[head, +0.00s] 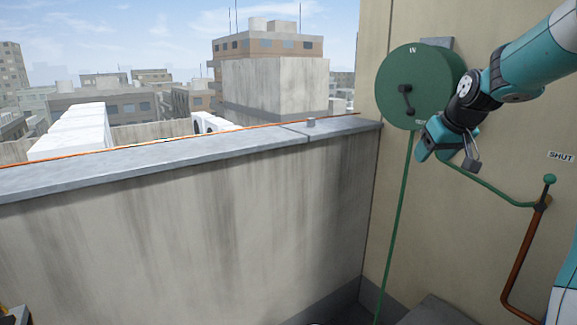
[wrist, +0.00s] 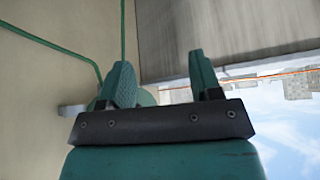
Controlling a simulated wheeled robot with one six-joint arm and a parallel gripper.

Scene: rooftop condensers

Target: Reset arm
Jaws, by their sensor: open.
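My gripper (head: 446,156) hangs at the end of my teal arm, in front of the wall and just below and right of the green hose reel (head: 397,84) in the head view. In the wrist view my gripper (wrist: 163,78) shows two teal fingers spread apart with nothing between them. The fingers point toward the wall and parapet. Part of the reel is hidden behind my arm, and I cannot tell how far the gripper is from it.
A green hose (head: 399,210) hangs from the reel, and another length runs to a brown pipe (head: 524,258) with a green-topped valve. A SHUT sign (head: 562,155) is on the wall. The concrete parapet (head: 200,240) crosses the left, with an orange line along its top.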

